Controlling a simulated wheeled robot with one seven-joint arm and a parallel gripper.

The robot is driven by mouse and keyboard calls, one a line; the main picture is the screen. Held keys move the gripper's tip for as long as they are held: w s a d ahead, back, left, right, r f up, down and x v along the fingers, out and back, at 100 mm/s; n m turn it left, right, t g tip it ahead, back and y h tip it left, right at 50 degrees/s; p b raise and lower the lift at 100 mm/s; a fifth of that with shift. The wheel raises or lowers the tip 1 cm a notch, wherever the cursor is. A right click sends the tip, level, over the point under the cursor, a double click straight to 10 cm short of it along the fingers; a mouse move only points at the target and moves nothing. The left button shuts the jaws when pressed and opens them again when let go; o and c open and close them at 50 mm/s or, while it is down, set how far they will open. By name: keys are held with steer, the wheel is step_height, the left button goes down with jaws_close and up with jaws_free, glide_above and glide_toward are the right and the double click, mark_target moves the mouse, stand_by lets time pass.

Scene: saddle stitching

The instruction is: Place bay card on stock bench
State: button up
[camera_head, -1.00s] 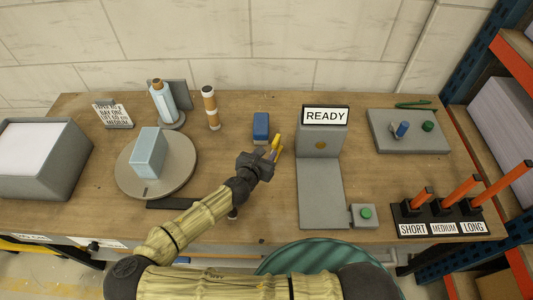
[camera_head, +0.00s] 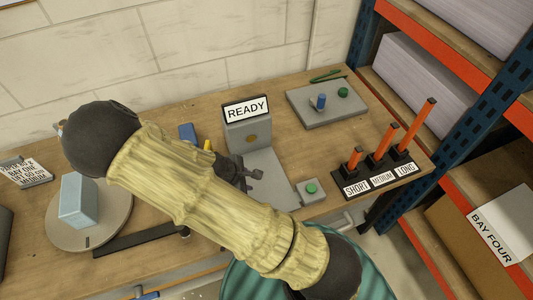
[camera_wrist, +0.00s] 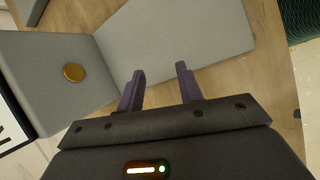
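A white card lettered BAY FOUR (camera_head: 490,237) lies on a cardboard box on the lower shelf at the right of the head view, well apart from my gripper. A small lettered card on a stand (camera_head: 25,172) is at the far left of the wooden bench (camera_head: 270,103); its text is too small to read surely. My gripper (camera_head: 255,174) is over the grey READY station, partly hidden by my arm. In the wrist view my gripper (camera_wrist: 160,85) has its fingers apart with nothing between them, above the station's grey plate (camera_wrist: 175,40).
The READY station (camera_head: 247,122) stands mid-bench with a green-button box (camera_head: 311,191). A turntable (camera_head: 70,235) with a blue block is left. Orange-handled tools (camera_head: 385,150) stand in a labelled rack at right. The blue and orange shelving (camera_head: 445,120) closes the right side.

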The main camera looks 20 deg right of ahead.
steer(key=s+d+r+m+y, duration=0.2)
steer(key=s+r+m, duration=0.1)
steer(key=r+m, duration=0.4)
steer(key=s+d+r+m+y, duration=0.2)
steer(key=r+m, duration=0.5)
steer(key=r, duration=0.5)
steer(key=shift+s+d+r+m+y, duration=0.25)
steer(key=shift+s+m+y, duration=0.15)
steer(key=shift+s+y, duration=0.3)
steer(key=shift+s, duration=0.1)
